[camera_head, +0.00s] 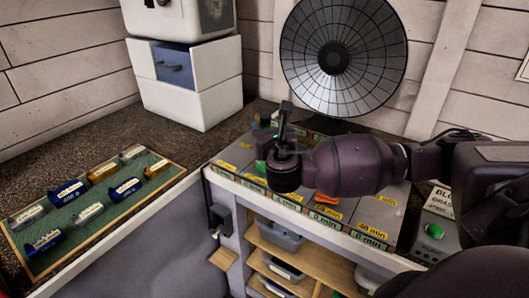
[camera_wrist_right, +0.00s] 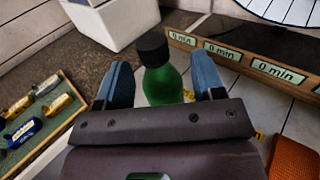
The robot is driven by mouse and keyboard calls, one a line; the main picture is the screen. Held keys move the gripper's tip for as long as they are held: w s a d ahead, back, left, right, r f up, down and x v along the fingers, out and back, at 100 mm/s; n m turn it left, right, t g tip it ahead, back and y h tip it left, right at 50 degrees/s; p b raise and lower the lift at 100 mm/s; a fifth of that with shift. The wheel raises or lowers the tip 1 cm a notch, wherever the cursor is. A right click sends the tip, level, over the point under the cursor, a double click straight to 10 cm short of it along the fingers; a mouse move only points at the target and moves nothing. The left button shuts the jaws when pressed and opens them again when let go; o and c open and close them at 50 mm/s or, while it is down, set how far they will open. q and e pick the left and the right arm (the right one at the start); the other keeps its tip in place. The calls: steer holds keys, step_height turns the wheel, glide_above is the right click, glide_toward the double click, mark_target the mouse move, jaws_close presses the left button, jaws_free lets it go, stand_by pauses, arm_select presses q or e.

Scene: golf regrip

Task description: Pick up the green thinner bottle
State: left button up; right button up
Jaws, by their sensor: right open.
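The green thinner bottle (camera_wrist_right: 163,84) has a dark cap and stands upright in the right wrist view, between the two blue-grey fingers of my right gripper (camera_wrist_right: 163,82). Gaps show on both sides of it, so the gripper is open around it. The bottle's lower part is hidden by the gripper body. In the head view only part of the bottle (camera_head: 263,150) shows, at the left end of the tiled bench, mostly behind my right gripper (camera_head: 274,140). My left gripper is not in view.
A green mat (camera_head: 103,222) with several labelled clips lies on the left counter. White boxes (camera_head: 190,88) stand at the back. A rail with minute labels (camera_wrist_right: 235,55) runs behind the bench tiles. An orange object (camera_wrist_right: 294,158) lies at right in the wrist view.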

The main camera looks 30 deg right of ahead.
mark_target(266, 127)
steer(key=b+x, duration=0.3)
steer(key=x, duration=0.1)
steer(key=shift+w+a+f, duration=0.15)
steer(key=shift+a+f, duration=0.1)
steer(key=shift+w+d+r+b, duration=0.1)
steer(key=shift+w+d+b, duration=0.05)
steer(key=shift+w+b, duration=0.15)
steer(key=shift+w+d+r, duration=0.1)
steer(key=shift+w+r, duration=0.1)
steer(key=c, duration=0.4)
jaws_close()
steer(key=shift+r, duration=0.1)
